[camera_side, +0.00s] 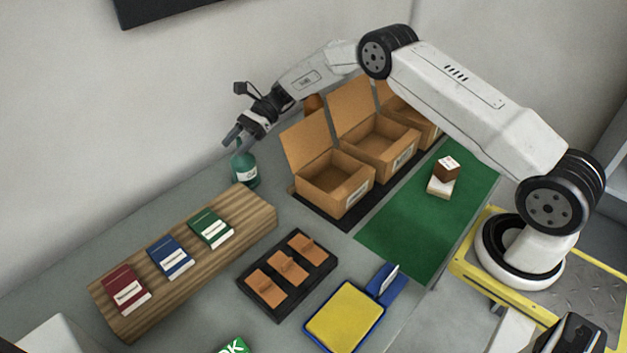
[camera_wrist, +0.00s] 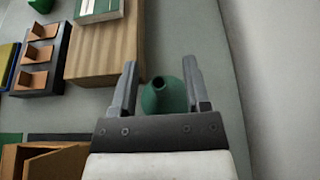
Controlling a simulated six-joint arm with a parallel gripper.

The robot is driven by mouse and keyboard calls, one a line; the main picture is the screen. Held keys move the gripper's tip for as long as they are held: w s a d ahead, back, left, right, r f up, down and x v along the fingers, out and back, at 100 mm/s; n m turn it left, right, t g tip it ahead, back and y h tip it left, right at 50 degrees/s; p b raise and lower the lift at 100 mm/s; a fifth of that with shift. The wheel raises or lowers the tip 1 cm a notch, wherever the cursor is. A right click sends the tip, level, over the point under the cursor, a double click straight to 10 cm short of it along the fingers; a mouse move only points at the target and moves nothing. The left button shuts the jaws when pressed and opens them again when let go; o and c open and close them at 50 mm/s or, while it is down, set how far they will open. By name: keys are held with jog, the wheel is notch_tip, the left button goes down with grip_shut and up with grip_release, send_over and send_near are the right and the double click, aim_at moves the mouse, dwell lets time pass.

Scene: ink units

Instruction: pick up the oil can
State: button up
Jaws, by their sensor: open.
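The oil can (camera_side: 245,169) is a dark green, rounded vessel on the grey table, just beyond the far end of the wooden board. In the wrist view the green can (camera_wrist: 168,97) shows its dark round top opening between the two fingers. My gripper (camera_side: 233,146) is open, tilted down, with its fingertips at the top of the can in the side view. In the wrist view my gripper (camera_wrist: 160,75) has one finger on each side of the can, with a gap visible at the left. The can's lower part is partly hidden by the gripper in the wrist view.
A wooden board (camera_side: 187,283) with red, blue and green boxes lies close to the can. Open cardboard boxes (camera_side: 330,185) stand to its right. A black tray (camera_side: 316,277) with brown pieces, a yellow-blue pad (camera_side: 345,318) and a green mat (camera_side: 410,232) lie farther off. A wall rises behind.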

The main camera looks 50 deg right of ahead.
jog(key=shift+a+f, duration=0.3)
jog(key=shift+a, duration=0.3)
grip_shut()
jog(key=shift+r, duration=0.1)
dwell(1.2)
